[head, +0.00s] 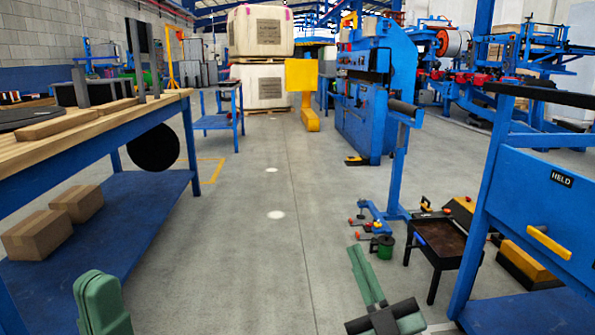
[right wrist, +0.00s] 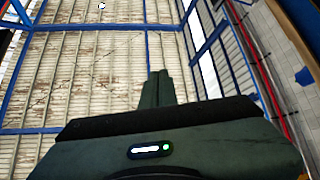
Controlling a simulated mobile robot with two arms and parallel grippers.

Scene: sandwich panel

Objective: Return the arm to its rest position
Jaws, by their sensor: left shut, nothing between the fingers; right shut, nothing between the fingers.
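My right gripper (head: 359,250) is at the lower middle of the head view, its green fingers together with nothing between them. In the right wrist view its dark fingers (right wrist: 156,76) point up toward the ceiling, closed and empty. My left gripper (head: 93,279), green and rounded, is at the bottom left edge of the head view. It is shut and empty, and its lower part is cut off by the frame. Both stand clear of the workbench.
A wooden-topped blue workbench (head: 148,107) runs along the left, with boxes (head: 78,203) on its lower shelf. At the right are a blue cabinet marked HELD (head: 520,205), a small black stand (head: 440,240) and tools on the floor. The middle aisle (head: 240,240) is clear.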

